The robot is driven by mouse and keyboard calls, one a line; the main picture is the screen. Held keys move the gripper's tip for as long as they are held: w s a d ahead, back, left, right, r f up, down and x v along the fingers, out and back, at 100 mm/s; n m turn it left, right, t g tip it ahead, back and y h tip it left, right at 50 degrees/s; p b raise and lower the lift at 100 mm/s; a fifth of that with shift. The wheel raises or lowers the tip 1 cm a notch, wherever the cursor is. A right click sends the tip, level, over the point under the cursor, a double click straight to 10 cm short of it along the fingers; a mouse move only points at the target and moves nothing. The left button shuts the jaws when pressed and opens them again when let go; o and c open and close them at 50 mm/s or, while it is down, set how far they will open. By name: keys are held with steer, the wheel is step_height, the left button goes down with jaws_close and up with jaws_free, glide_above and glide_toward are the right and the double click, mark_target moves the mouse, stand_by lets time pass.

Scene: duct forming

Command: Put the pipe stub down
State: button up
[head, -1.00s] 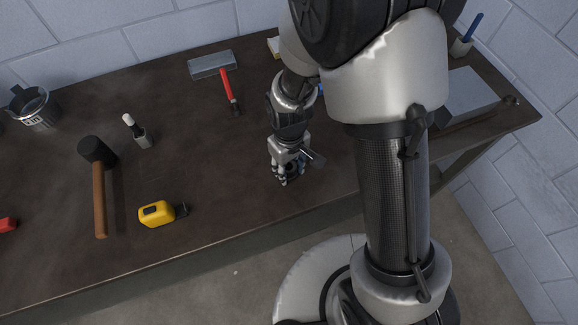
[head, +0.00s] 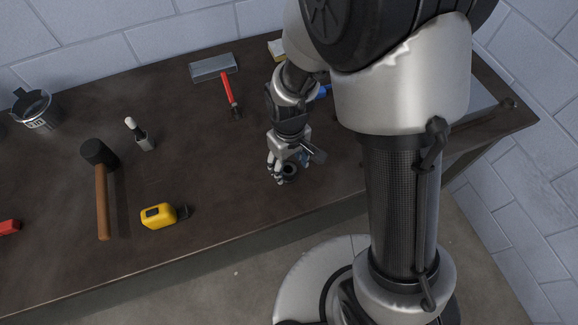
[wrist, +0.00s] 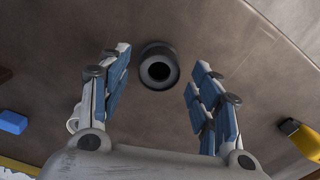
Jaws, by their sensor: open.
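The pipe stub (wrist: 158,66) is a short dark grey ring with a round hole, standing on the table with its open end up. In the wrist view it sits between and a little beyond the tips of my gripper (wrist: 158,72), with a clear gap on each side. My gripper is open and holds nothing. In the head view my gripper (head: 278,178) is low over the table near its front edge. The pipe stub (head: 290,172) shows there as a small dark ring beside the fingers, partly hidden by them.
The dark table (head: 215,205) has a yellow tape measure (head: 158,216) and a black-headed mallet (head: 102,195) to the left of my gripper. A red-handled tool (head: 230,90) and a grey block (head: 213,68) lie behind. The tabletop between tape measure and gripper is clear.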

step_height(320, 180, up, 9)
steer(key=p, duration=0.2)
step_height(320, 180, up, 6)
steer(key=r+m+t, duration=0.1)
glide_above(289, 170)
steer(key=s+d, duration=0.1)
steer(key=d, duration=0.2)
steer(key=s+d+r+m+t, duration=0.3)
steer(key=s+d+r+m, duration=0.2)
steer(key=s+r, duration=0.7)
steer(key=d, duration=0.2)
steer(key=shift+s+d+t, duration=0.3)
steer(key=shift+s+d, duration=0.05)
